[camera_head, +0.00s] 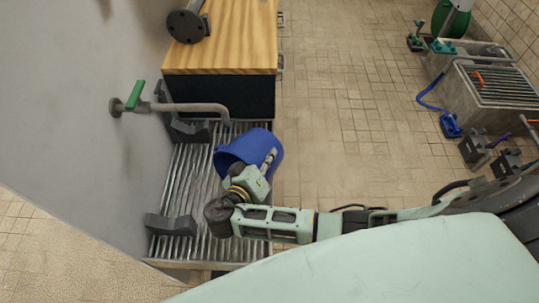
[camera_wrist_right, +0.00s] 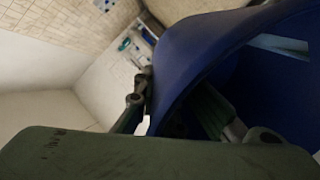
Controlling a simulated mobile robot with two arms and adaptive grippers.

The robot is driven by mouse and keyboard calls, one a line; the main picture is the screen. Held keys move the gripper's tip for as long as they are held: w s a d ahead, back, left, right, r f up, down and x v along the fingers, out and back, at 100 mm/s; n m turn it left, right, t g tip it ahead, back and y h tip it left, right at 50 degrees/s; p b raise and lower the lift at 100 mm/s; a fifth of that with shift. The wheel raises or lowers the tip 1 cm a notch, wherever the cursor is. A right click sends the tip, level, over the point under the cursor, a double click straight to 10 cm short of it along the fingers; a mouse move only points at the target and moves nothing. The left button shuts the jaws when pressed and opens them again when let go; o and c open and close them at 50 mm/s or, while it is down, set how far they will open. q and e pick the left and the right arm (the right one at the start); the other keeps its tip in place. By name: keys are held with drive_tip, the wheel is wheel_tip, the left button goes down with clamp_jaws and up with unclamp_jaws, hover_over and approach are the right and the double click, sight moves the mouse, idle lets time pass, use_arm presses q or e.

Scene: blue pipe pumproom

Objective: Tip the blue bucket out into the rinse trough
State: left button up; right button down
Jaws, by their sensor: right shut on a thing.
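The blue bucket (camera_head: 262,146) is tilted on its side above the slatted top of the rinse trough (camera_head: 184,190), with its mouth toward the left and front. My right gripper (camera_head: 266,166) is shut on the bucket's wall at the rim. In the right wrist view the bucket (camera_wrist_right: 190,55) fills the upper right, and my right gripper (camera_wrist_right: 175,112) has one finger on either side of the wall. What is inside the bucket cannot be made out. My left gripper is not in view.
A tap with a green handle (camera_head: 135,94) reaches from the wall over the trough's back. Dark brackets (camera_head: 171,225) sit on the slats. A wood-topped cabinet (camera_head: 225,50) stands behind. A grey grated unit (camera_head: 490,88) stands far right. The tiled floor (camera_head: 345,110) between is clear.

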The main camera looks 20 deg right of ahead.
sight(250, 161)
drive_tip(key=shift+s+a+f+t+h+b, duration=0.3)
drive_tip(key=shift+a+h+b, duration=0.15)
drive_tip(key=shift+b, duration=0.4)
drive_tip(key=shift+s+a+f+t+h+b, duration=0.3)
drive_tip(key=shift+a+h+b, duration=0.1)
drive_tip(key=shift+b, duration=0.4)
drive_tip(key=shift+s+a+r+t+h+b, duration=0.3)
drive_tip(key=shift+a+h+b, duration=0.05)
drive_tip(key=shift+a+b, duration=0.15)
drive_tip(key=shift+s+a+r+t+h+b, duration=0.25)
drive_tip(key=shift+s+a+t+h+b, duration=0.05)
drive_tip(key=shift+a+b, duration=0.15)
drive_tip(key=shift+r, duration=0.1)
idle(0.3)
